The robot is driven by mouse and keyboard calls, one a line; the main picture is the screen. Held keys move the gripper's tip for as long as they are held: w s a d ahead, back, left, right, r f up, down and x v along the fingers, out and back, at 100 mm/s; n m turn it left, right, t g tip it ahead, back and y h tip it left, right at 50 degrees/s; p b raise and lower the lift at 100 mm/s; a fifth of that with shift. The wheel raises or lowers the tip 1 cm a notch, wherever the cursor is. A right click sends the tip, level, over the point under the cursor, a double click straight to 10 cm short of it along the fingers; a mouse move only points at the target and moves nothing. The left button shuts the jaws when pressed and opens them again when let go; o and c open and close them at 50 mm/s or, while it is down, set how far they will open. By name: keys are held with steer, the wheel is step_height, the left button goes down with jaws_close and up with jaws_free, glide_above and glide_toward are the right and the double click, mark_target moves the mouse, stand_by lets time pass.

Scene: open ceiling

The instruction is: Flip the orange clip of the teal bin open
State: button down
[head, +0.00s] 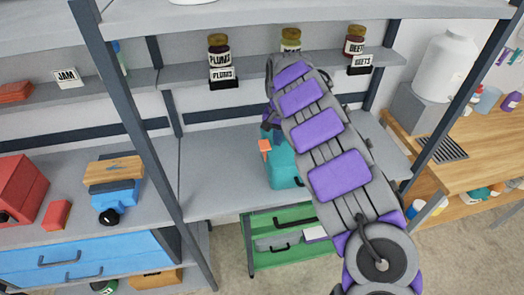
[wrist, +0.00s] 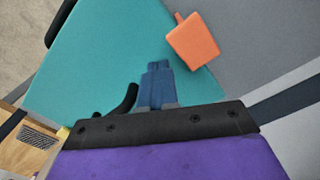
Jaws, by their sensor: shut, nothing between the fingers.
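The teal bin (head: 283,170) stands on the middle grey shelf in the head view, partly hidden behind my arm. Its teal surface (wrist: 95,55) fills the left and middle of the wrist view. The orange clip (head: 264,146) sits at the bin's upper left edge in the head view. In the wrist view the clip (wrist: 193,41) is an orange block with a small tab, at the teal edge. My gripper (wrist: 157,68) is shut and empty, with its blue fingertips over the teal surface, just left of and below the clip. I cannot tell whether they touch the bin.
The shelf (head: 210,175) left of the bin is clear. A grey upright post (head: 150,130) stands further left. Labelled jars (head: 219,52) line the shelf above. A green drawer (head: 285,240) is below. A wooden counter (head: 470,145) is at the right.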

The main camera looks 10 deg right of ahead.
mark_target(262, 144)
steer(key=shift+a+p, duration=0.55)
steer(key=shift+a, duration=1.5)
steer(key=shift+a+f, duration=0.15)
steer(key=shift+a, duration=0.55)
stand_by(0.3)
steer(key=shift+d+r+p, duration=0.2)
steer(key=shift+r+p, duration=0.5)
steer(key=shift+r, duration=0.5)
steer(key=shift+d+r+p, duration=0.2)
steer(key=shift+r+p, duration=0.5)
steer(key=shift+r, duration=0.45)
steer(key=shift+d+r+p, duration=0.2)
steer(key=shift+r+p, duration=0.5)
steer(key=shift+r, duration=0.5)
